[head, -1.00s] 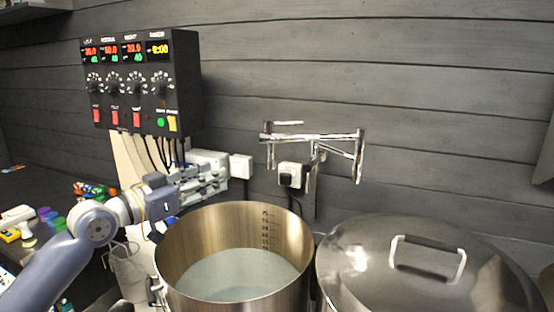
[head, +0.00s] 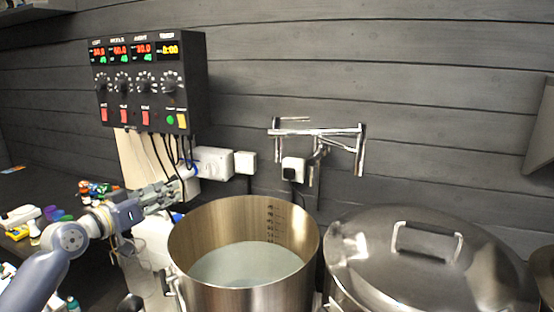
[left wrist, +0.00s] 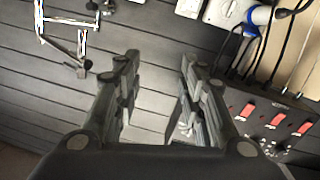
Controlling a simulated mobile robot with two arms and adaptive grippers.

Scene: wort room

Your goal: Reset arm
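My left arm comes in from the left in the head view, and its gripper (head: 163,196) is to the left of the open pot, in front of the white wall boxes. In the left wrist view the two fingers of the left gripper (left wrist: 155,95) are spread apart. Nothing is between them, only the grey plank wall behind. My right gripper does not show in either view.
An open steel pot (head: 186,238) with pale liquid stands in front. A lidded pot (head: 455,262) stands to its right. A control box (head: 150,85) and a folded metal faucet (head: 318,132) are on the wall. Small coloured items (head: 95,190) lie at left.

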